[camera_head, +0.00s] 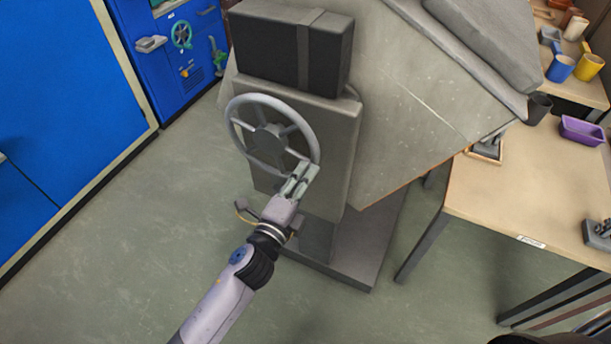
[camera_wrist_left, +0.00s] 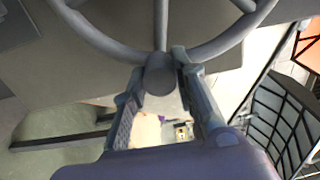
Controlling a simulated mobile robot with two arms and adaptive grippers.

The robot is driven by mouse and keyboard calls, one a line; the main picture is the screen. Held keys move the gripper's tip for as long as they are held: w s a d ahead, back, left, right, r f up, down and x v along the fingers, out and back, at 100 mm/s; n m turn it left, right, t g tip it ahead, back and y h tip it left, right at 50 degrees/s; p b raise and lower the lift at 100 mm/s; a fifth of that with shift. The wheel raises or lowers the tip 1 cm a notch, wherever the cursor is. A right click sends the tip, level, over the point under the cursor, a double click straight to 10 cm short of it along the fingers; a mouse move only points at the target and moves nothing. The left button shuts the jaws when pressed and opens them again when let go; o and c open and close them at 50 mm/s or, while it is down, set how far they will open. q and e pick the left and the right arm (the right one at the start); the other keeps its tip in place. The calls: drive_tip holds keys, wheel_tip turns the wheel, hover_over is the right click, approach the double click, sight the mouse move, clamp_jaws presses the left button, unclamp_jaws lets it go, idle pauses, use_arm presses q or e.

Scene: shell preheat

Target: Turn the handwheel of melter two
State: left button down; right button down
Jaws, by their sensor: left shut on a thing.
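The grey spoked handwheel (camera_head: 266,140) is mounted on the front plate of a large grey machine (camera_head: 425,105). No label saying which melter it is can be read. My left gripper (camera_head: 301,178) reaches up from below to the lower right of the rim. In the left wrist view, the fingers of my left gripper (camera_wrist_left: 158,75) are on either side of a round grey handle (camera_wrist_left: 160,76) that sticks out from the handwheel rim (camera_wrist_left: 110,45); they are shut on it. The fingers hide part of the handle in the head view. My right gripper is not in view.
A dark box (camera_head: 290,45) sits above the wheel. A wooden table (camera_head: 530,190) stands at the right with a purple bin (camera_head: 582,130). A blue cabinet (camera_head: 165,55) with a small green wheel (camera_head: 181,34) stands at the back left. Floor (camera_head: 150,215) left of the machine is clear.

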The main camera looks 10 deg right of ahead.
use_arm(q)
drive_tip(key=shift+w+a+f+m+b, duration=0.2)
drive_tip(key=shift+f+m+b, duration=0.2)
drive_tip(key=shift+f+m, duration=0.35)
drive_tip(key=shift+w+a+f+m+b, duration=0.1)
drive_tip(key=shift+a+f+m+b, duration=0.2)
drive_tip(key=shift+f+m, duration=0.45)
drive_tip(key=c, duration=1.3)
unclamp_jaws()
drive_tip(key=shift+r, duration=0.1)
drive_tip(key=v, duration=1.2)
drive_tip(key=shift+d, duration=0.1)
